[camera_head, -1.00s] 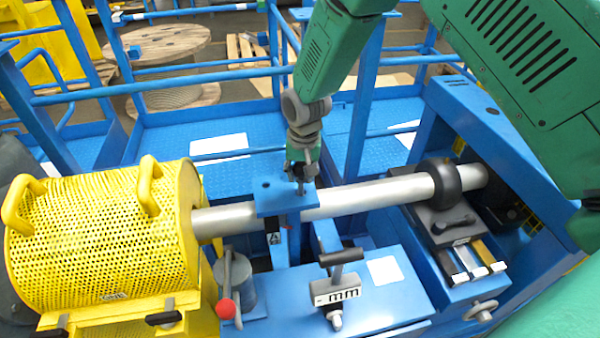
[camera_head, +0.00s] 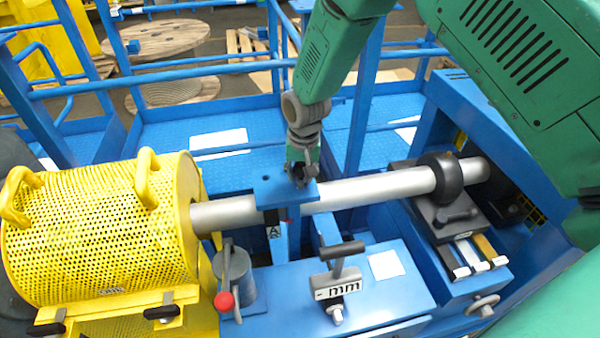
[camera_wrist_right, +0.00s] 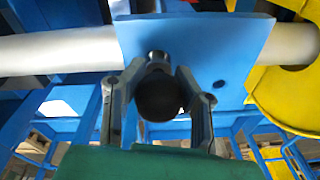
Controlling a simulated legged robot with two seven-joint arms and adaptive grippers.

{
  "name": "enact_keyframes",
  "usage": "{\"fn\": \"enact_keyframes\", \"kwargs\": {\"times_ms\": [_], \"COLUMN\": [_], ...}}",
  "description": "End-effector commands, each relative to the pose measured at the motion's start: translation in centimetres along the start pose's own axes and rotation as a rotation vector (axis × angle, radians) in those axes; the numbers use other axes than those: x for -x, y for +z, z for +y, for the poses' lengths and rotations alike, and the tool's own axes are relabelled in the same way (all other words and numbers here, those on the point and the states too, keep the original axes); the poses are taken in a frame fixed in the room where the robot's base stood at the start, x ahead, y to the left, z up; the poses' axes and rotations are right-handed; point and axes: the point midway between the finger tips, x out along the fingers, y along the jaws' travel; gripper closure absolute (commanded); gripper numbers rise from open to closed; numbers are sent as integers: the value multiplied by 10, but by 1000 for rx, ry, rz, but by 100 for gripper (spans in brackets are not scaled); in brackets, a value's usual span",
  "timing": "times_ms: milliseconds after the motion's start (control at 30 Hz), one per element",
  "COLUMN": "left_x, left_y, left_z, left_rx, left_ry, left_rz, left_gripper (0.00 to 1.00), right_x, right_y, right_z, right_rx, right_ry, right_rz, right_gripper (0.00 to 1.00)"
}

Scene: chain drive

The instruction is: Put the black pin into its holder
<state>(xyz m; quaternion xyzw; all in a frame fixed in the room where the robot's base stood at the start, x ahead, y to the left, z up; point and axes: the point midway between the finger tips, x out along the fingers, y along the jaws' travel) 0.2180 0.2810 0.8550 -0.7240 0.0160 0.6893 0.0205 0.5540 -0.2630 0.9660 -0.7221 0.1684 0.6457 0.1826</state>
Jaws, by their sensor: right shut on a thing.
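The black pin shows in the right wrist view as a dark round knob (camera_wrist_right: 158,97) with a narrower shank reaching toward the blue plate. My right gripper (camera_head: 299,174) is shut on the knob; its two fingers (camera_wrist_right: 160,90) stand on either side of it. The holder is a flat blue plate (camera_head: 270,203) across the grey tube, also seen in the right wrist view (camera_wrist_right: 238,42). The shank's end meets the plate, but how deep it sits in a hole is hidden. A second hole in the plate is empty. My left gripper is not in view.
The long grey tube (camera_head: 362,191) runs under the plate from the yellow perforated guard (camera_head: 100,225) to a black ring (camera_head: 447,178) at right. A black-handled part marked "mm" (camera_head: 338,288) and a red-knobbed lever (camera_head: 224,300) stand in front.

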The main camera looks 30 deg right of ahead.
Motion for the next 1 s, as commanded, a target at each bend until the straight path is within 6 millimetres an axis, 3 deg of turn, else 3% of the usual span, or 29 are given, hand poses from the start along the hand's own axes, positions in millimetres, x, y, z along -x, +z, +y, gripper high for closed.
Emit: {"fn": "enact_keyframes", "kwargs": {"times_ms": [700, 733, 800, 1000], "left_x": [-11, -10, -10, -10], "left_y": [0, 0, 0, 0], "left_z": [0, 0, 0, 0], "left_rx": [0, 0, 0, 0], "left_ry": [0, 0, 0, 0], "left_rz": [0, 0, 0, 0], "left_gripper": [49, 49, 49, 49], "right_x": [-19, -18, -18, -18], "right_y": [2, 2, 2, 2], "right_z": [1, 1, 1, 1], "right_rx": [0, 0, 0, 0], "right_ry": [0, 0, 0, 0], "right_rz": [1, 1, 1, 0], "right_gripper": [100, 68, 50, 50]}}
